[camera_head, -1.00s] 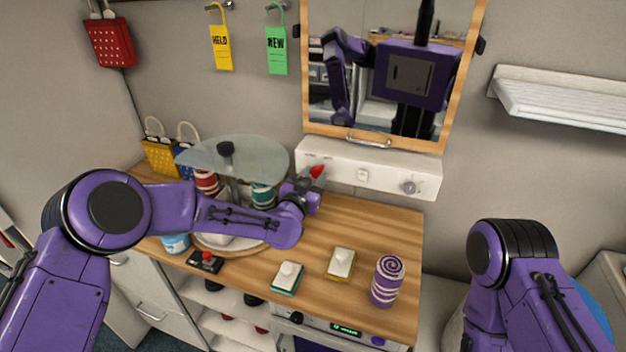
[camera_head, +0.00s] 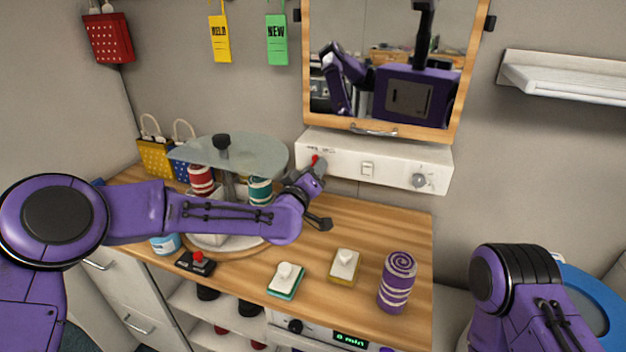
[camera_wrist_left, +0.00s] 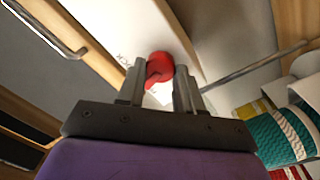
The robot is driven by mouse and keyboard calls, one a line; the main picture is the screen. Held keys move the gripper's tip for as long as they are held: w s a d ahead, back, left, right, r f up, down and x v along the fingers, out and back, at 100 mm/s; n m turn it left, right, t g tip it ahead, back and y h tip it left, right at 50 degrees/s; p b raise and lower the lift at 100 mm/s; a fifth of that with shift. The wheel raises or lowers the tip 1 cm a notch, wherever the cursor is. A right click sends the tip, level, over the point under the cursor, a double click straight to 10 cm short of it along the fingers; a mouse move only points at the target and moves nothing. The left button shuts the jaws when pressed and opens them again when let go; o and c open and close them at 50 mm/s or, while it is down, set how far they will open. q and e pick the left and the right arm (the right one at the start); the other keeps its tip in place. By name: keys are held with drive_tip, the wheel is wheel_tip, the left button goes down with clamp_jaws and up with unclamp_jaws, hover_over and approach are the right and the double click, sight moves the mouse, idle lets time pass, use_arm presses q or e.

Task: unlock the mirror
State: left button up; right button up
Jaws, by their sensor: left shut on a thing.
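The wood-framed mirror (camera_head: 385,85) hangs on the wall, with a metal handle on its lower edge. Below it is a white panel (camera_head: 335,158) with a red knob (camera_head: 315,160) at its left, a switch in the middle and a grey dial (camera_head: 418,180) at its right. My left gripper (camera_head: 314,170) is at the red knob. In the left wrist view the red knob (camera_wrist_left: 159,67) sits between the two fingers (camera_wrist_left: 160,85), which are shut on it. In the head view my forearm and wrist partly hide the knob. My right gripper is out of view; only part of my right arm shows.
A glass-topped stand (camera_head: 225,152) with striped cans is close behind my left forearm. On the wooden counter (camera_head: 375,225) are a joystick box (camera_head: 196,262), two sponge-like blocks with knobs and a purple striped cylinder (camera_head: 397,280). A white shelf (camera_head: 570,78) is at right.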

use_arm(q)
drive_tip(key=shift+f+n+b, duration=0.15)
drive_tip(key=shift+n+b, duration=1.3)
drive_tip(key=shift+n, duration=1.05)
drive_tip(key=shift+d, duration=0.1)
drive_tip(key=o, duration=1)
drive_tip(key=shift+o, duration=0.2)
drive_tip(key=shift+d, duration=0.1)
drive_tip(key=b+v, duration=0.3)
drive_tip(key=v, duration=0.7)
drive_tip(key=shift+s, duration=0.25)
